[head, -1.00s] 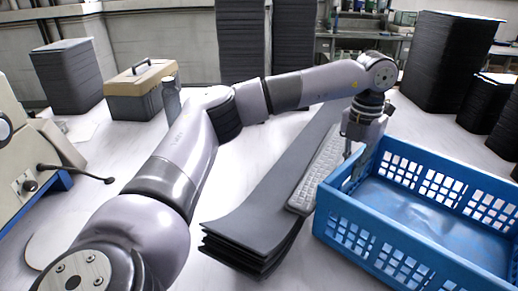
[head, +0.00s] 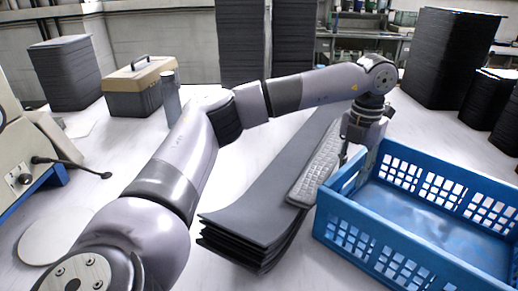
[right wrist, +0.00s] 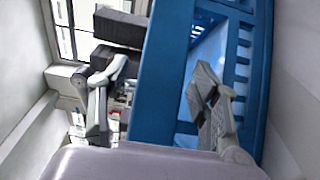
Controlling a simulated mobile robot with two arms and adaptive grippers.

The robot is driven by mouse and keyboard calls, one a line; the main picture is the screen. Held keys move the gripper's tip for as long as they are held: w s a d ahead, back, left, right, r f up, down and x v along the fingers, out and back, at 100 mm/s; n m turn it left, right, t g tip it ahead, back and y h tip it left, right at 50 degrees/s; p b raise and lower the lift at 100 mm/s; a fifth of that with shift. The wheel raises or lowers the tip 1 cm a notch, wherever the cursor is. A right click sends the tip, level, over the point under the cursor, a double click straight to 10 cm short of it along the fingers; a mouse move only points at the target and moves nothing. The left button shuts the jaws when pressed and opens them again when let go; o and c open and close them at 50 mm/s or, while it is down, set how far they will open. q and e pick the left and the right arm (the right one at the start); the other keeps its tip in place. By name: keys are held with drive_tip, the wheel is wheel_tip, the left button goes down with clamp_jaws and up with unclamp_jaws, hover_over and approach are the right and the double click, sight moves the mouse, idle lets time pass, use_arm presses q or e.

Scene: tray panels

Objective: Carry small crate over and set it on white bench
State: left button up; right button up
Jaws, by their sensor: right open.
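The blue small crate (head: 420,255) with slotted walls is at the right of the head view, cut off by the frame edge. It looks empty. In the right wrist view, the crate's blue wall (right wrist: 160,75) passes between the spread fingers of my open right gripper (right wrist: 155,100). A white bench surface (head: 110,215) spreads under the objects.
A stack of dark sheets (head: 255,215) with a grey keyboard-like strip (head: 315,170) lies left of the crate. A toolbox (head: 140,90), a grey cylinder (head: 171,98) and a beige machine (head: 20,150) stand farther left. Black stacks (head: 447,60) stand behind.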

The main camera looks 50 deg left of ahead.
use_arm(q)
wheel_tip(320, 180, up, 12)
drive_tip(key=shift+f, duration=0.15)
use_arm(e)
drive_tip(key=v, duration=1.2)
idle(0.5)
